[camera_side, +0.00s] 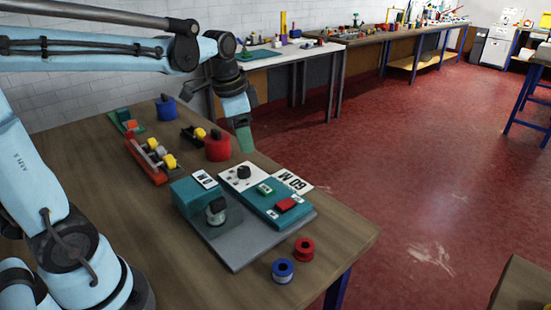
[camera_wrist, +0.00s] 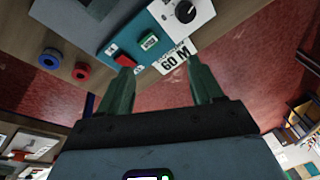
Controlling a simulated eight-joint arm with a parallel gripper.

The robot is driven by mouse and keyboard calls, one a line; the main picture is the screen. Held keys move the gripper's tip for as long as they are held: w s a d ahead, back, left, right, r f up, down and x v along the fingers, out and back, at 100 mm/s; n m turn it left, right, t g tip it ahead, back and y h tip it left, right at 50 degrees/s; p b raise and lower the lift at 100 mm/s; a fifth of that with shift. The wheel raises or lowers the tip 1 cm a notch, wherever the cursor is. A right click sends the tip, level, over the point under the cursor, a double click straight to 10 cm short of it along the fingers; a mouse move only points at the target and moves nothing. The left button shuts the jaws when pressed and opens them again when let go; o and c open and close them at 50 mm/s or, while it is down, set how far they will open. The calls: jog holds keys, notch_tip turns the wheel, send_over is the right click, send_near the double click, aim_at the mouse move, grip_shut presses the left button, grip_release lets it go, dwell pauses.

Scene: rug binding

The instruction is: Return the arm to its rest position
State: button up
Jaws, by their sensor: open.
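My gripper (camera_side: 243,138) hangs from the light blue arm above the back right of the table, behind the teal control panel. In the wrist view my gripper (camera_wrist: 160,92) shows two green fingers spread apart, with nothing between them. The panel also shows in the wrist view (camera_wrist: 157,22), beyond the fingers.
A red spool (camera_side: 304,249) and a blue spool (camera_side: 283,270) stand at the table's front right. The wooden table (camera_side: 130,225) is bare at front left.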

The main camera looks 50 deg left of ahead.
jog(key=s+d+f+n+t, duration=0.3)
jog(key=s+d+n+t, duration=0.1)
jog(key=s+d, duration=0.4)
jog(key=shift+f+n+h, duration=0.3)
jog(key=shift+f+n, duration=0.05)
jog(key=shift+n, duration=0.45)
